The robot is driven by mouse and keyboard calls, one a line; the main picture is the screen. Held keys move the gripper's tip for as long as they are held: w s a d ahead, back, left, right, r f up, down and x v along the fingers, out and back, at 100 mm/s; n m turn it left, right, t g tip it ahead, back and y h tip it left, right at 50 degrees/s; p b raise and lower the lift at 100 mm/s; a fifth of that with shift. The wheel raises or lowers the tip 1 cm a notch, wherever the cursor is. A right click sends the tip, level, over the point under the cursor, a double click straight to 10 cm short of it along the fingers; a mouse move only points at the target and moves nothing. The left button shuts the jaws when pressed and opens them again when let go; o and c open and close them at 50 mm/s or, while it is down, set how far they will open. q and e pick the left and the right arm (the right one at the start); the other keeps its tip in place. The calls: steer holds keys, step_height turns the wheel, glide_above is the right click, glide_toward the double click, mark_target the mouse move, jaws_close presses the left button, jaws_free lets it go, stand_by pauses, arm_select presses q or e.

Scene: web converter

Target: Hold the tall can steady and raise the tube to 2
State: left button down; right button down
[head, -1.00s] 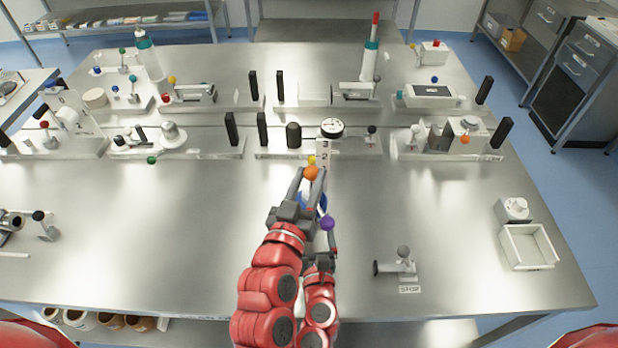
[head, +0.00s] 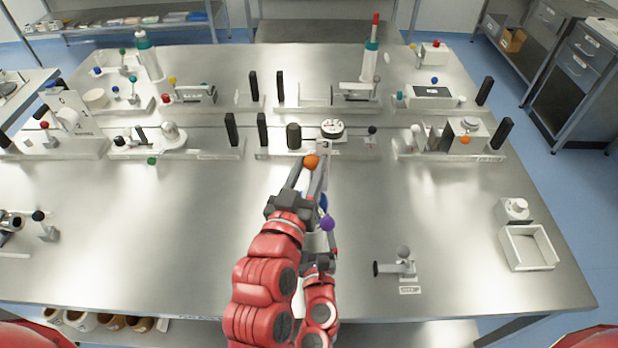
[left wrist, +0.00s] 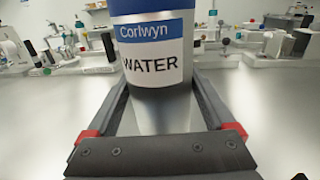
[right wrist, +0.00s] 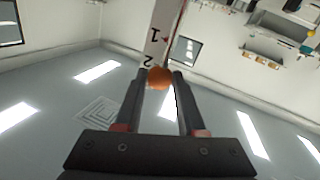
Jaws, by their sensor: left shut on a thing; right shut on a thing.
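The tall can (left wrist: 155,60), labelled "Corlwyn WATER" with a blue band, stands upright between the fingers of my left gripper (left wrist: 155,95); it is shut on the can. In the head view the can is mostly hidden behind my right arm. My right gripper (head: 310,168) is higher and farther forward, shut on an orange ball (head: 311,161). The ball also shows between the fingertips in the right wrist view (right wrist: 159,77). Just beyond it there is a white numbered scale (right wrist: 160,42) with 1 and 2, the 2 nearest the ball. The tube itself is hard to make out.
A round dial (head: 332,127) stands behind the right gripper, beside a dark cylinder (head: 293,135). A purple ball (head: 327,223) is close beside the arms. A small grey-knobbed device (head: 402,262) and a white tray (head: 527,247) stand at right. The table's left middle is clear.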

mark_target(309, 156)
arm_select(q)
steer(key=shift+a+f, duration=0.1)
steer(key=shift+f, duration=0.35)
arm_select(e)
step_height(309, 156, up, 4)
steer(key=shift+f, duration=0.1)
steer(key=c, duration=0.5)
jaws_free()
steer(key=shift+f, duration=0.1)
steer(key=shift+s, duration=0.1)
steer(key=shift+v, duration=3.8)
arm_select(q)
steer(key=shift+w+r+p, duration=0.1)
steer(key=shift+r+p, duration=0.4)
steer(key=shift+r, duration=0.05)
arm_select(e)
steer(key=shift+r, duration=0.55)
